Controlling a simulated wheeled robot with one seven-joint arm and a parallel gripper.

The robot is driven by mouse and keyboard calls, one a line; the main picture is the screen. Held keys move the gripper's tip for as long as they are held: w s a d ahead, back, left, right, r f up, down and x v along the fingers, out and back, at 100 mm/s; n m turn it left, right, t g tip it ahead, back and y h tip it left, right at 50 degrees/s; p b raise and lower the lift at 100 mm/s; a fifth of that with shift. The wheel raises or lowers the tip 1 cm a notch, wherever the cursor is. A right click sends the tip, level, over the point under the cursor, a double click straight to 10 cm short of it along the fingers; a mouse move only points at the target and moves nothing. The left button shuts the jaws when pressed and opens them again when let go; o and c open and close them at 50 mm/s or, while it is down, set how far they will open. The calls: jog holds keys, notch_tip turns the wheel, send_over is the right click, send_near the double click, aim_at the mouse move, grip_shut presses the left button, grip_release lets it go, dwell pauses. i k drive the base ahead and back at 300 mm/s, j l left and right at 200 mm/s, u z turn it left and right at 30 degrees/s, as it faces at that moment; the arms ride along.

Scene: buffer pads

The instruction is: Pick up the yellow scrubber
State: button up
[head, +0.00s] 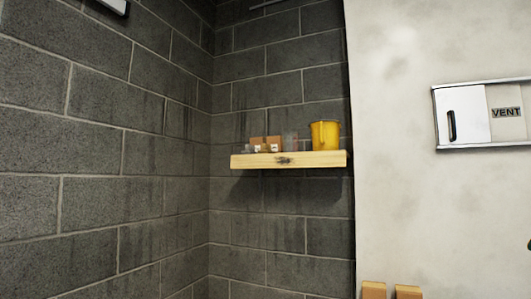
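I cannot make out a yellow scrubber in the head view. The one clearly yellow thing is a bucket-shaped container (325,135) at the right end of a wooden wall shelf (290,161). Whether it holds anything is hidden from this low angle. My gripper is not in view.
Small brown boxes (266,143) and a greyish translucent container (290,141) stand on the shelf. Dark block walls (150,150) meet in a corner behind it. A pale wall panel at right carries a white VENT unit (463,117). Two tan block tops (374,290) show at the bottom edge.

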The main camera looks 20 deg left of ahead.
aim_at(267, 148)
jog(key=i+j, duration=0.1)
jog(key=j, duration=0.3)
jog(key=i+j, duration=0.1)
jog(key=j, duration=0.25)
jog(key=i+j, duration=0.1)
jog(key=j, duration=0.3)
jog(key=i+j, duration=0.1)
jog(key=j, duration=0.25)
jog(key=i+j, duration=0.1)
jog(key=j, duration=0.3)
